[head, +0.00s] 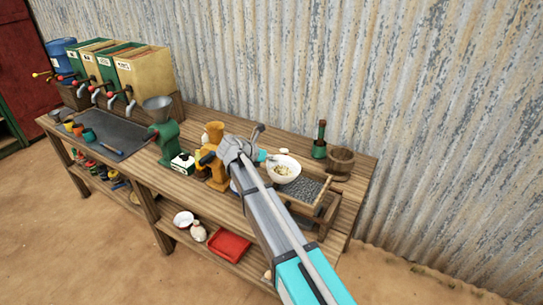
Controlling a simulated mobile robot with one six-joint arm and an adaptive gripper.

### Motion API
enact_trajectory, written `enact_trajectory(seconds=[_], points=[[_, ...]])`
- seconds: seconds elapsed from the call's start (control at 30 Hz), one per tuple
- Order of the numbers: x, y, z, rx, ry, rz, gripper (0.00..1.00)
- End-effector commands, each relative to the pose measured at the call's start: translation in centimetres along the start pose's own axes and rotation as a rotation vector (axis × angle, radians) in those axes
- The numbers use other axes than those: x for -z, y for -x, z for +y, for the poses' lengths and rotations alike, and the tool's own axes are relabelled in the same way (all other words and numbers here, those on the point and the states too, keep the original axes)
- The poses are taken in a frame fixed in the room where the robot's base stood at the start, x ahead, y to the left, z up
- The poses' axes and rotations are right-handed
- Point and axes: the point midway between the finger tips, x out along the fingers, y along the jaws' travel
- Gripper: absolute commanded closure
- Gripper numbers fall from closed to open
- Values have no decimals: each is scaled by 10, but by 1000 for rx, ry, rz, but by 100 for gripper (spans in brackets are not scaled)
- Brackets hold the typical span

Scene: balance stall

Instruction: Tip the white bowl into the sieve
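The white bowl (289,175) is in the middle of the head view, with pale yellowish bits inside. It looks close to upright, over or at the far left part of the sieve. The sieve (306,189) is a grey mesh in a wooden frame at the right end of the bench; the bowl and my arm cover part of it. My gripper (269,158) is at the bowl's left rim and seems to touch it. Its fingers are too small to show whether they are closed on the rim.
An orange grinder (216,172) and a green grinder (165,138) stand left of my gripper. A red tray (229,245) lies on the lower shelf. A corrugated wall (300,70) closes the back.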

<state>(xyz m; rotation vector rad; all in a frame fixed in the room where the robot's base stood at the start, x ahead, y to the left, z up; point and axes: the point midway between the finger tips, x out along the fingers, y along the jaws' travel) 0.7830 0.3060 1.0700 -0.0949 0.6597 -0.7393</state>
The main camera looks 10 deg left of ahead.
Motion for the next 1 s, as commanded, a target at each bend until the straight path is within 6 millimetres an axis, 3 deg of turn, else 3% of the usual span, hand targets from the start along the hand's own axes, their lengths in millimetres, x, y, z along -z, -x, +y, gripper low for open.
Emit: enact_trajectory(seconds=[1.0], points=[[-9,-6,-7,-104,-50,191,100]])
